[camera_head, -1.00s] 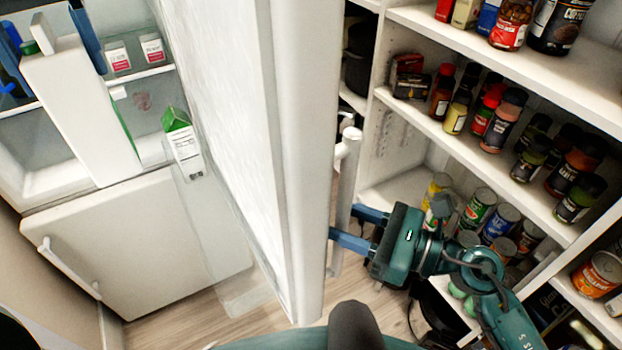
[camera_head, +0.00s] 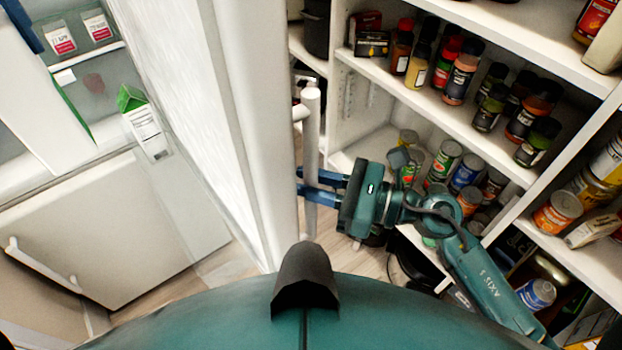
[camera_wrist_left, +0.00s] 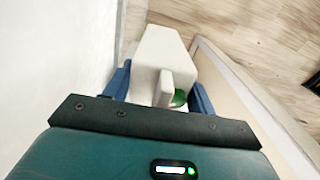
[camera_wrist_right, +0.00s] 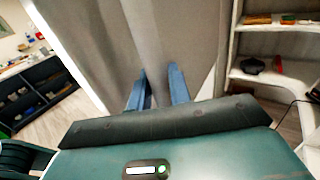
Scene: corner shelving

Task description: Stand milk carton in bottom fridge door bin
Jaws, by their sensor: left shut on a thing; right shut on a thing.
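A white carton (camera_head: 25,95) with a green edge hangs at the left of the head view, before the open fridge. The left wrist view shows it (camera_wrist_left: 160,50) close up, with a green cap, between the blue fingers of my left gripper (camera_wrist_left: 160,92). Only a bit of that gripper shows in the head view. My right gripper (camera_head: 318,188) is shut on the upright handle (camera_head: 311,135) of the open fridge door (camera_head: 255,110). Another green-topped carton (camera_head: 147,130) stands by the door's inner side, near a translucent bin (camera_head: 185,200); I cannot tell whether it is inside that bin.
Two red-labelled packs (camera_head: 60,38) stand on a fridge shelf. A lower white fridge front (camera_head: 110,230) is closed. Pantry shelves (camera_head: 385,80) with jars and cans stand close on the right, near my right arm. Some wood floor (camera_head: 228,265) shows below the door.

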